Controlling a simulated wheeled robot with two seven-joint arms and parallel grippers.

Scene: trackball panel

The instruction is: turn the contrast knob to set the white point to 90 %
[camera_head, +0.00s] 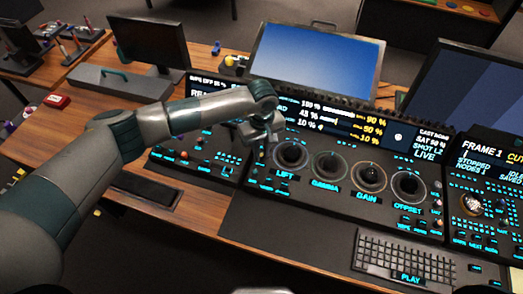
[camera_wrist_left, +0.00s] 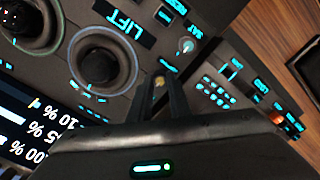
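My left gripper (camera_head: 262,135) points down at the panel, just left of the lift trackball (camera_head: 291,155). In the left wrist view its two fingers (camera_wrist_left: 160,80) stand a little apart, with a small brass-coloured knob top (camera_wrist_left: 160,82) between the tips. I cannot tell whether they touch it, or whether it is the contrast knob, as no label on it is readable. The display (camera_head: 335,120) has white figures, the lower ones reading about 43 % and 10 %, and yellow ones reading about 90 %, 50 % and 10 %.
The gamma (camera_head: 330,166), gain (camera_head: 368,177) and offset (camera_head: 409,185) trackballs sit to the right. A keyboard (camera_head: 405,262) lies in front. Monitors (camera_head: 318,62) stand behind the panel. A red box (camera_head: 57,101) lies on the wooden desk at left.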

